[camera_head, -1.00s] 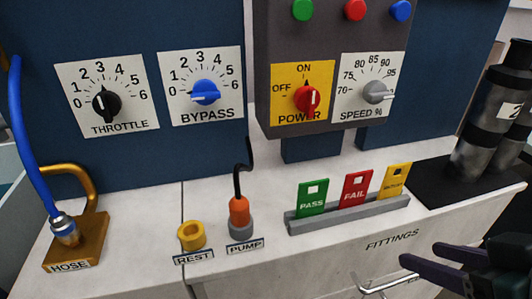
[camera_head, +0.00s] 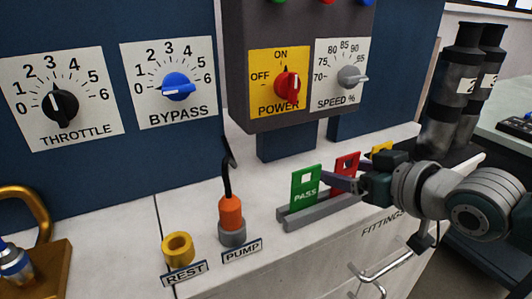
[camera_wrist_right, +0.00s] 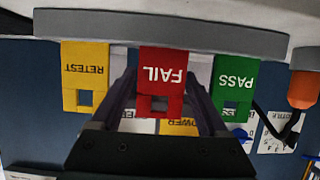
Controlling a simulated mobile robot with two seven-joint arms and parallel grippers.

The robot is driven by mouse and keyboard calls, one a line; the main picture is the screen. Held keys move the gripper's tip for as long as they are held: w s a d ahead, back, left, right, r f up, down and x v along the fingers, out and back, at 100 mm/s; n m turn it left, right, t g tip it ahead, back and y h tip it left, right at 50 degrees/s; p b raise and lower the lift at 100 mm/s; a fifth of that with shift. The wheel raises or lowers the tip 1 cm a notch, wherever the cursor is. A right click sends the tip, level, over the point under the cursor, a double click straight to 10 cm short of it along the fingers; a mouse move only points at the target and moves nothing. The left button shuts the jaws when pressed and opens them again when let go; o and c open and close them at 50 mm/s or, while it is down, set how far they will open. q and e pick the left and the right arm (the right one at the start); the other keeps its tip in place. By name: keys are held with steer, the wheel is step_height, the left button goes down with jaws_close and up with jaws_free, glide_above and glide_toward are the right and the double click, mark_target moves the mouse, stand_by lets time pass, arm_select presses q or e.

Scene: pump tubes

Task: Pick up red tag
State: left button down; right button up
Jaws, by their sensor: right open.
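The red FAIL tag (camera_head: 347,163) stands upright in the grey rack, between the green PASS tag (camera_head: 305,187) and the yellow tag (camera_head: 382,148). My right gripper (camera_head: 343,178) is at the rack, its fingers partly covering the red tag. In the right wrist view, the red tag (camera_wrist_right: 162,72) appears upside down between the two dark fingers of the open gripper (camera_wrist_right: 162,85). A gap shows on each side of it. My left gripper is out of view.
The grey rack (camera_head: 320,213) sits on the white bench near its front edge. The orange pump plug (camera_head: 231,213) and yellow REST ring (camera_head: 177,247) stand to its left. The control box (camera_head: 250,110) is behind, dark cylinders (camera_head: 447,130) are at right, and a drawer handle (camera_head: 380,268) is below.

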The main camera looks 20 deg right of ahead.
steer(key=shift+b+x, duration=0.3)
steer(key=shift+x, duration=0.9)
steer(key=shift+c, duration=1.2)
steer(key=c, duration=0.9)
steer(key=shift+o, duration=0.2)
steer(key=shift+r, duration=0.15)
